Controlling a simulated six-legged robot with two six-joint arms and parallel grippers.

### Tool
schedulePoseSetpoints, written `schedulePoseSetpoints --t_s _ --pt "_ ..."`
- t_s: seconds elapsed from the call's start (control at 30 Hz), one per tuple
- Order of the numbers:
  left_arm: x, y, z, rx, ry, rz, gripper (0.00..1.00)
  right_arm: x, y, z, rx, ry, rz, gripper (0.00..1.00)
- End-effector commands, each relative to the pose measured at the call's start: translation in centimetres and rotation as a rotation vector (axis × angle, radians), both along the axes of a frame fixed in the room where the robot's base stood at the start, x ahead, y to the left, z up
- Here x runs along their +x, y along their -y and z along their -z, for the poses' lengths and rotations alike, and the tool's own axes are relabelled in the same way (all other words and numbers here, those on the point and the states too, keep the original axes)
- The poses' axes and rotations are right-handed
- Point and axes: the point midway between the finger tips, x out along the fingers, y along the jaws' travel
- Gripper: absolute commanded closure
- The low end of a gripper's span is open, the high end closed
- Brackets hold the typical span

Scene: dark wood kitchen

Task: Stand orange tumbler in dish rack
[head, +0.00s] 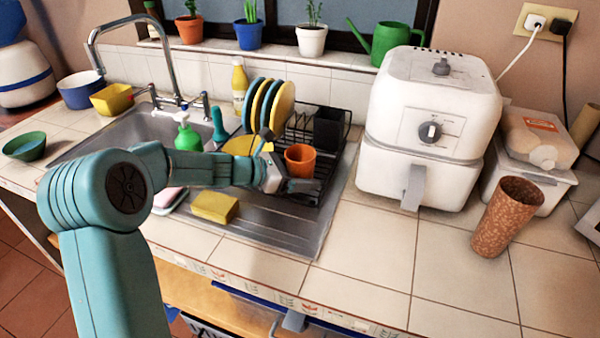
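The orange tumbler (300,158) is in the dark wire dish rack (330,165), towards its front, and looks roughly upright with its opening up. Its lower part is partly hidden by my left gripper (298,185). My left arm reaches across the sink from the left, and its gripper is at the tumbler's lower front. The fingers are small and dark against the rack, so I cannot tell whether they touch the tumbler or how far apart they are. My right gripper is out of view.
Several plates (271,104) stand at the rack's back left, and a black holder (328,128) at its back right. A yellow sponge (214,207) lies in front. A white air fryer (430,125) stands right of the rack. A brown speckled cup (507,217) stands farther right. The front counter is clear.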

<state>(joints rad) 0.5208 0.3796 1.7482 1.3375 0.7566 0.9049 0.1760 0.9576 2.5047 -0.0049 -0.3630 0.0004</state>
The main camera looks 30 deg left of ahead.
Motion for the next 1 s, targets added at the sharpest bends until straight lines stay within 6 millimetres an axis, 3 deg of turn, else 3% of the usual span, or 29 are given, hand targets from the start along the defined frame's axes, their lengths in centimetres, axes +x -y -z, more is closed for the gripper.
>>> schedulePoseSetpoints --t_s 0.2,0.7,1.0 --pt "-0.2 -0.2 -0.5 0.001 0.000 -0.002 0.19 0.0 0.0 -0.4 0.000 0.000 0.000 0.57" --pt "-8.3 -5.0 -4.3 0.002 0.000 -0.004 0.19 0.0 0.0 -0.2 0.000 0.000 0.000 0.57" --pt "-9.6 -5.7 -4.9 0.000 0.000 0.001 0.19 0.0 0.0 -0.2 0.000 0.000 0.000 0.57"
